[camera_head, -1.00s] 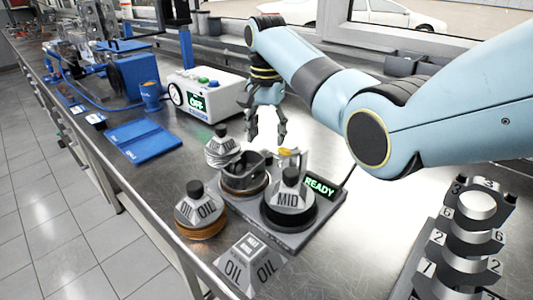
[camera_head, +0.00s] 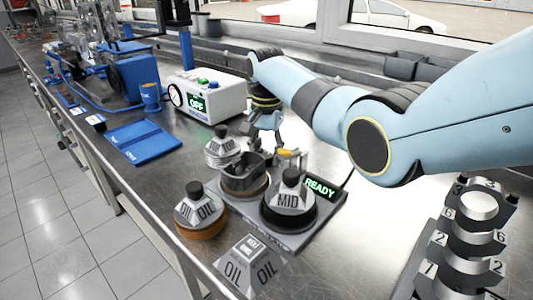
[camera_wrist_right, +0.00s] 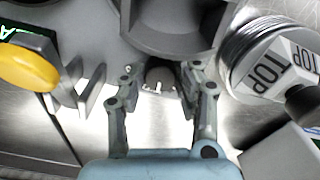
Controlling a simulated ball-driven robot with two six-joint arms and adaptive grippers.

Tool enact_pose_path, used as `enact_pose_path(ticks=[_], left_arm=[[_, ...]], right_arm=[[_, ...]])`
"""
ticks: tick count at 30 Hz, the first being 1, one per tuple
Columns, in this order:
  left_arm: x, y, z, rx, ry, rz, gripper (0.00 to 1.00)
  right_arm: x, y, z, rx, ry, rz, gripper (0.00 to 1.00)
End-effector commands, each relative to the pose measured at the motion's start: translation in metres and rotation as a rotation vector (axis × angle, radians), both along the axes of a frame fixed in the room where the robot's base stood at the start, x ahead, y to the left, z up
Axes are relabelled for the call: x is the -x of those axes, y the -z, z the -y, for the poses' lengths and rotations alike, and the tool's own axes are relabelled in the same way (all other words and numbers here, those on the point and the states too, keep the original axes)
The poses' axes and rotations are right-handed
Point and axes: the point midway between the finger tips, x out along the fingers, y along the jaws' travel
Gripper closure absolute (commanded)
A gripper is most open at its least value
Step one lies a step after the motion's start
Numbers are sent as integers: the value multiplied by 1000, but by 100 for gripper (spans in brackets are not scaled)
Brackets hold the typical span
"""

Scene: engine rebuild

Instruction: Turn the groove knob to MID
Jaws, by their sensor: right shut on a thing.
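In the head view my right gripper (camera_head: 266,148) reaches down behind the dark open cup, and the knob is hidden there. The fixture base (camera_head: 320,205) carries the cup (camera_head: 243,180), a cone piece labelled MID (camera_head: 289,199) and a green READY display (camera_head: 320,187). My left gripper is not in view.
A TOP-labelled ringed piece (camera_wrist_right: 272,60) and a yellow-tipped part (camera_wrist_right: 28,68) flank the gripper closely. An OIL-labelled piece (camera_head: 199,210) and an OIL block (camera_head: 248,265) stand in front. A numbered stack (camera_head: 470,240) stands right; a control box (camera_head: 215,88) is behind.

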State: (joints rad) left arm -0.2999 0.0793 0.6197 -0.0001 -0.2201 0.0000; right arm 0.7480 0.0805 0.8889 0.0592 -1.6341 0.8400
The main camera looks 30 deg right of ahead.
Motion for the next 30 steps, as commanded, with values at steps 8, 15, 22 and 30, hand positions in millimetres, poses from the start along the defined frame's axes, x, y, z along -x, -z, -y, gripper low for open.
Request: enact_pose_path(ticks=[8,15,22,30], left_arm=[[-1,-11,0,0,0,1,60],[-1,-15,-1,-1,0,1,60],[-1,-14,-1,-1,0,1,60],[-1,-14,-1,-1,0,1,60]], right_arm=[[0,-4,0,0,61,0,100],[-1,-1,0,0,128,2,100],[-1,-1,0,0,127,3,56],[-1,0,0,0,127,1,46]])
